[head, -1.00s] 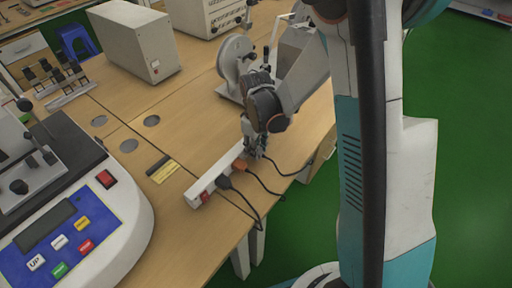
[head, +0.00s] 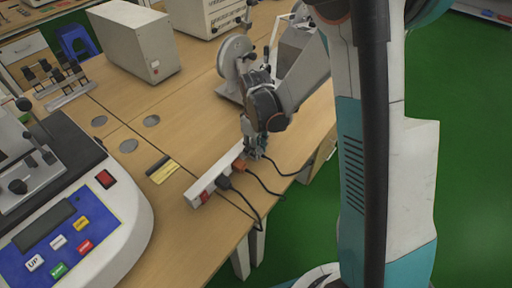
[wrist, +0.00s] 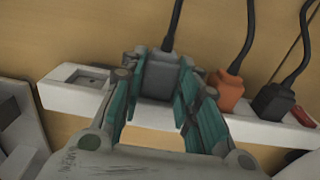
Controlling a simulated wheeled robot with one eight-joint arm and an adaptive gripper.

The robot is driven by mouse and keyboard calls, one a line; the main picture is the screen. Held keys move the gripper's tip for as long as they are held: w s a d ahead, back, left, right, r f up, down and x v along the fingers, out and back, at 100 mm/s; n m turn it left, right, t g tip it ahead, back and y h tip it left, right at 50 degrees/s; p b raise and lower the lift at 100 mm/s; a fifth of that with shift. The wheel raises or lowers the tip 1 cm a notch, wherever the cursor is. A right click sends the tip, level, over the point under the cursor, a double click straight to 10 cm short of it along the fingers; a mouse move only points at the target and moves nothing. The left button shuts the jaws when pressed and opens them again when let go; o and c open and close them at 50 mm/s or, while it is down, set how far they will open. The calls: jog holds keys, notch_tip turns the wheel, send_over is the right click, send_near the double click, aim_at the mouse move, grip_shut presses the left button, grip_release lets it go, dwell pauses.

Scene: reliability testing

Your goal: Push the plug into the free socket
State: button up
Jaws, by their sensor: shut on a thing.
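A white power strip (head: 210,180) lies along the table's edge; it crosses the wrist view (wrist: 58,98). My gripper (head: 255,150) points down at the strip's far part. In the wrist view my gripper (wrist: 158,95) is shut on a grey plug (wrist: 160,75), with a green-lined finger on each side. The plug is at the strip, between an empty socket (wrist: 86,78) on its left and an orange plug (wrist: 228,90) on its right. Its underside is hidden, so I cannot tell how deep it sits. Its dark cord leads upward.
A black plug (wrist: 274,101) sits beside the orange one, near a red switch (wrist: 303,117). Cords loop over the table edge. A machine with a wheel (head: 234,62) stands behind my gripper. A yellow-and-black card (head: 163,169) lies left of the strip on mostly clear tabletop.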

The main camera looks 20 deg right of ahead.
jog(key=shift+w+a+r, duration=0.2)
jog(key=shift+w+a, duration=0.3)
jog(key=shift+w, duration=0.2)
dwell(0.9)
jog(key=shift+s+d+f, duration=0.1)
jog(key=shift+s+d, duration=0.25)
jog(key=shift+s, duration=0.2)
jog(key=shift+s+d+f, duration=0.1)
jog(key=shift+s+d, duration=0.15)
jog(key=shift+s, duration=0.2)
jog(key=shift+s+d+b, duration=0.35)
jog(key=shift+s+d, duration=0.45)
jog(key=shift+s, duration=0.1)
